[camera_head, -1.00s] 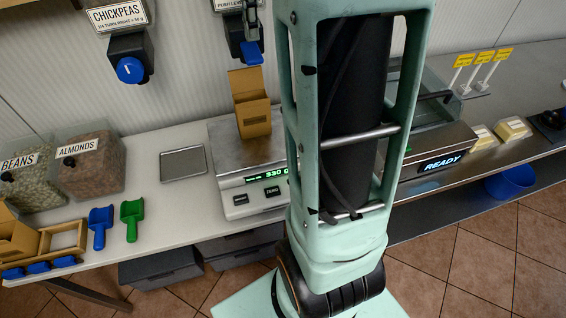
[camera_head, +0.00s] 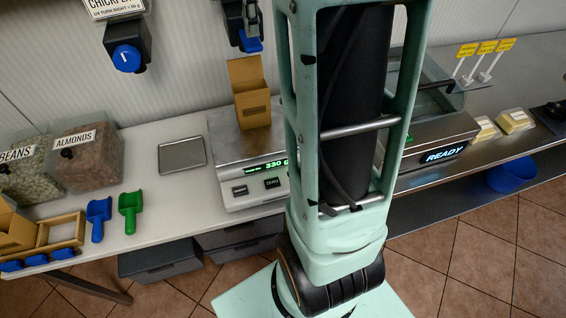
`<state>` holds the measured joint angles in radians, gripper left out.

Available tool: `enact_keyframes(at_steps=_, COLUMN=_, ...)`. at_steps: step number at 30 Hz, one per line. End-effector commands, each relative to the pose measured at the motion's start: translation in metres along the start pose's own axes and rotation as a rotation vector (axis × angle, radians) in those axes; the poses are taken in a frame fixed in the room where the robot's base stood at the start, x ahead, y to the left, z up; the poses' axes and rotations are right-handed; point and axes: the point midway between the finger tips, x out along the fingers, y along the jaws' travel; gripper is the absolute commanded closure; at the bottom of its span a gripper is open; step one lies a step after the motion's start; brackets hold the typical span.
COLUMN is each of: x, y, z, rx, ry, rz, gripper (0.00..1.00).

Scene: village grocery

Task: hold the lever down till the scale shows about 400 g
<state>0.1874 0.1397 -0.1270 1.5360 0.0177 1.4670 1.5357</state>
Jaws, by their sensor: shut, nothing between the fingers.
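The scale (camera_head: 229,158) stands on the white counter, and its green display (camera_head: 268,166) reads 330 g, its right end hidden behind my arm. An open cardboard box (camera_head: 249,93) stands upright on the scale's plate. Above it, the dark wall dispenser (camera_head: 236,36) has a blue lever (camera_head: 252,45) at its lower front. My gripper (camera_head: 250,14) shows only as a narrow grey piece at the top edge, shut and empty, just above the lever. I cannot tell whether it touches the lever. I make out no falling contents.
A chickpeas dispenser with a blue knob (camera_head: 127,58) is at the left. Bean and almond bins (camera_head: 88,160), blue (camera_head: 98,217) and green (camera_head: 130,210) scoops and a grey tray (camera_head: 182,156) are on the counter. A second scale (camera_head: 440,150) reading READY is at the right.

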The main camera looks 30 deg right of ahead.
Motion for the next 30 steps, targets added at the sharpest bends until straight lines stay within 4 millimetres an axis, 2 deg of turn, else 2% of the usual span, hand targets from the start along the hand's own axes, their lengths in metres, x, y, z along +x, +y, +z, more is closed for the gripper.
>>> enact_keyframes(at_steps=17, x=0.001, y=0.0, z=0.0, rx=0.0, ry=0.0, rz=0.0, gripper=1.0)
enact_keyframes(at_steps=30, x=0.024, y=0.0, z=0.0, rx=0.0, ry=0.0, rz=0.001, gripper=1.0)
